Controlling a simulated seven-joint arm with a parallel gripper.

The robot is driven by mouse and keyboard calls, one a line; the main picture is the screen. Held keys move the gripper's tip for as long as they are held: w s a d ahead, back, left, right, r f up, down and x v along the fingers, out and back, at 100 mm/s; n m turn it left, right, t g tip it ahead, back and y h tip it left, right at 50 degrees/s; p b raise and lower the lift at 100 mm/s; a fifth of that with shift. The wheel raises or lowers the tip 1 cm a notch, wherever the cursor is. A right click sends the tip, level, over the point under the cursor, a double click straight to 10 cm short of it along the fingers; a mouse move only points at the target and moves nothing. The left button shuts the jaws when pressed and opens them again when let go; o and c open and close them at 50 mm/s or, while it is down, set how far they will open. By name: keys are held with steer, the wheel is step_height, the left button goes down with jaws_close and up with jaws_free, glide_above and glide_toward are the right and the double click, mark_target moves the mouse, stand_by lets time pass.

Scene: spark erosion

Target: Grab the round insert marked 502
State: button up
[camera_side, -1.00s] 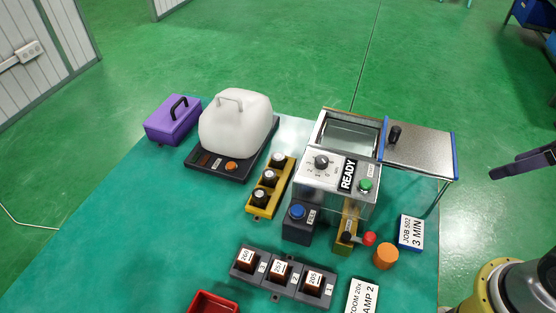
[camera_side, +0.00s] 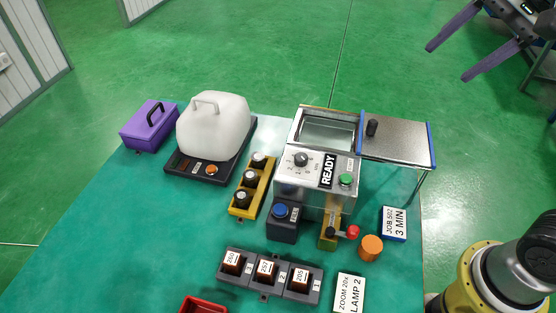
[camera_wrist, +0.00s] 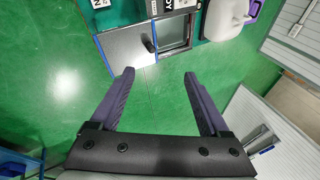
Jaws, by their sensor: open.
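Three dark round pieces with pale tops stand in a yellow rack (camera_side: 239,212) left of the machine. Their markings are too small to read, so I cannot tell which, if any, is 502. A card (camera_side: 395,224) reads "JOB 502 3 MIN". My gripper (camera_side: 448,62) is at the upper right in the side view, over the green floor and well away from the rack. In the wrist view my gripper (camera_wrist: 158,76) is open, with nothing between its two purple fingers. The yellow rack does not show clearly there.
The machine (camera_side: 314,185), marked READY, has a tank and metal lid (camera_side: 400,147) between my gripper and the rack. A white cover (camera_side: 213,127), purple case (camera_side: 150,125) and orange cylinder (camera_side: 371,247) stand nearby.

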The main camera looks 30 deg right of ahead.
steer(key=w+a+m+g, duration=0.2)
steer(key=w+a+m, duration=0.25)
steer(key=w, duration=0.85)
steer(key=m+g, duration=0.2)
steer(key=g, duration=0.2)
glide_above(258, 156)
steer(key=d, duration=0.2)
step_height(258, 156, down, 32)
steer(key=r, duration=0.1)
steer(key=shift+y, duration=0.4)
steer(key=shift+a+f, duration=0.3)
steer(key=shift+f, duration=0.7)
steer(key=shift+a+f, duration=0.3)
steer(key=shift+f, duration=0.7)
steer(key=shift+a+f, duration=0.3)
steer(key=shift+f, duration=0.7)
jaws_close()
steer(key=shift+r, duration=0.1)
